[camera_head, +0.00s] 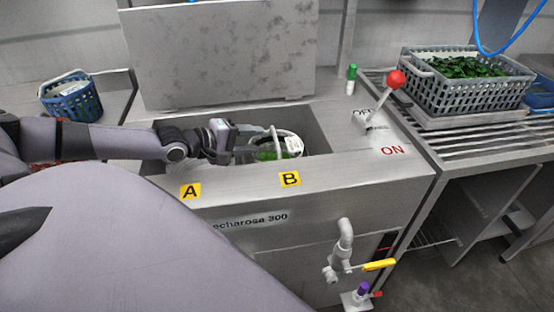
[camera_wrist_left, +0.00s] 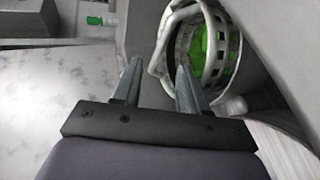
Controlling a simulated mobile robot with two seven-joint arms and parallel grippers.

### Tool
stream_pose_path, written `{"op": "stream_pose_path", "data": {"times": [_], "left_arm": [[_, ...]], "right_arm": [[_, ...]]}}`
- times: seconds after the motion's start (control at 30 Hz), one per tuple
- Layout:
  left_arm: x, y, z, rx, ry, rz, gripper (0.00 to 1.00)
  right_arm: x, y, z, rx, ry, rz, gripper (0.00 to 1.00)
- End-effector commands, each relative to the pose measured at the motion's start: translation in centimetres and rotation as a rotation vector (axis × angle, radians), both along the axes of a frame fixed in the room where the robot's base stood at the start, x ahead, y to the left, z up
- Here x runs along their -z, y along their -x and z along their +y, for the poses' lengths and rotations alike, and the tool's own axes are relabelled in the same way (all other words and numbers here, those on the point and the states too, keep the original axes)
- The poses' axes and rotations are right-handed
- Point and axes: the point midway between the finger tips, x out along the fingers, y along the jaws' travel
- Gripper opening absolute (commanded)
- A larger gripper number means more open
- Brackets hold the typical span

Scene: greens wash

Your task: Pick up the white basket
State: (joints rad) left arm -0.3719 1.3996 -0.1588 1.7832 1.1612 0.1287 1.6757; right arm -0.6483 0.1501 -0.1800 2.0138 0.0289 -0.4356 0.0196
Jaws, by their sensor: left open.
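The white basket (camera_head: 292,146), with green leaves inside, sits in the open basin of the steel washer, near label B. It also shows in the left wrist view (camera_wrist_left: 236,60), at the upper right, with a raised white handle. My left gripper (camera_head: 268,132) reaches in from the left, over the basin at the basket's handle. In the left wrist view the left gripper (camera_wrist_left: 159,66) is open, its fingers apart. Part of the handle passes close to the right-hand finger; I cannot tell whether they touch. My right gripper is in neither view.
The washer's lid (camera_head: 220,50) stands open behind the basin. A red-knobbed lever (camera_head: 396,79) rises at the right near the OFF and ON marks. A grey crate of greens (camera_head: 465,90) stands on the right rack. A blue basket (camera_head: 72,98) stands at the left.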

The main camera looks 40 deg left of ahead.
Motion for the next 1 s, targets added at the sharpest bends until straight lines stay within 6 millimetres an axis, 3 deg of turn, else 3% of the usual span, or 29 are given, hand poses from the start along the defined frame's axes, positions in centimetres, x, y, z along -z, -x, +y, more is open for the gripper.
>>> {"op": "stream_pose_path", "data": {"times": [0.27,1.0], "left_arm": [[0.4,-0.7,-0.3,0.0,-0.001,0.0,0.43],[1.8,-4.5,-1.6,-0.002,0.001,-0.002,0.43]], "right_arm": [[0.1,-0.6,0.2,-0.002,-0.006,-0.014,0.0],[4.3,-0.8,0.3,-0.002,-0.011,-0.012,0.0]]}}
